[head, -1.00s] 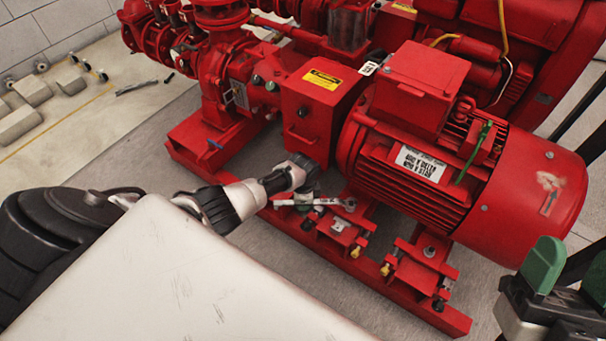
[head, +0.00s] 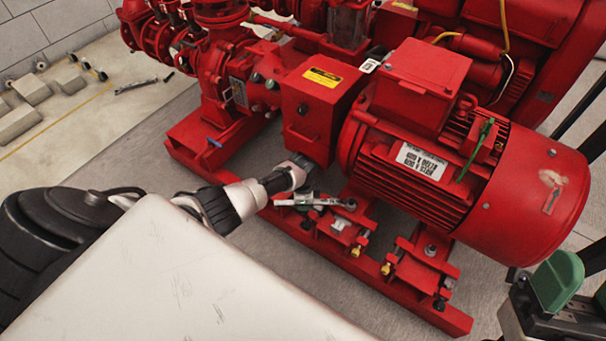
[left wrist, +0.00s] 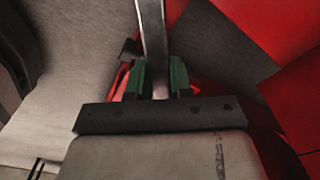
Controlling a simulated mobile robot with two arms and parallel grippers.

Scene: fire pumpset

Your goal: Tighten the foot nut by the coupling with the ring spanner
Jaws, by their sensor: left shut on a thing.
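The ring spanner (head: 330,202) lies roughly level, low beside the motor in the head view. Its ring end is at the motor foot near the coupling guard (head: 305,115). The foot nut there cannot be made out, and I cannot tell whether the ring is seated around it. My left gripper (head: 304,196) reaches down from the left and is shut on the spanner's handle. The left wrist view shows the handle (left wrist: 153,35) between the green fingertips (left wrist: 158,80). My right gripper (head: 582,287) is at the lower right edge, partly cut off, with its green fingers apart and apparently empty.
The red motor (head: 445,165) and the guard stand close above the left gripper. Another motor foot with a bolt (head: 430,250) is to the right on the red base frame (head: 400,295). Grey blocks (head: 32,88) and a loose tool (head: 136,86) lie on the floor at left.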

